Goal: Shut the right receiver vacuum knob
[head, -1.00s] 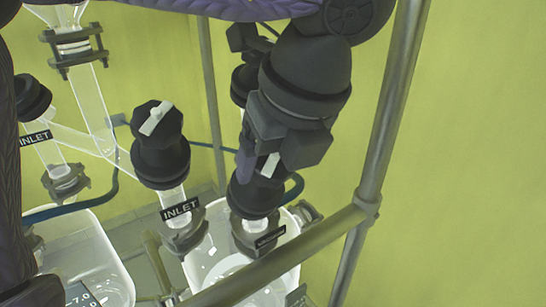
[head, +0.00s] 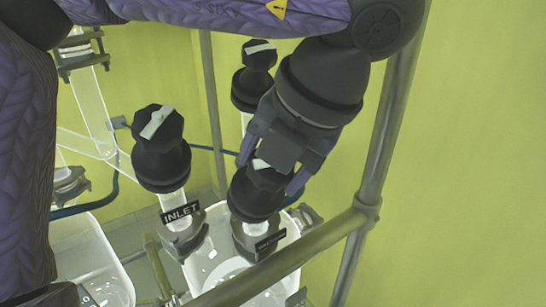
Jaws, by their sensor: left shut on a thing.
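The right receiver's black valve knob (head: 254,191) stands on a glass neck with a small dark label (head: 270,241) that I cannot read. My left gripper (head: 272,172) reaches down from the upper right and is shut on the top of this knob, with one finger on each side. Only part of the knob's white pointer bar shows between the fingers. The glass receiver (head: 214,251) lies below, partly hidden by a metal rail. My right gripper is not in view.
A black knob labelled INLET (head: 161,160) stands close on the left, with a white bar on top. Another black knob (head: 254,78) stands behind my gripper. A metal post (head: 378,160) and a slanting rail (head: 285,262) frame the right and front. The far right is clear.

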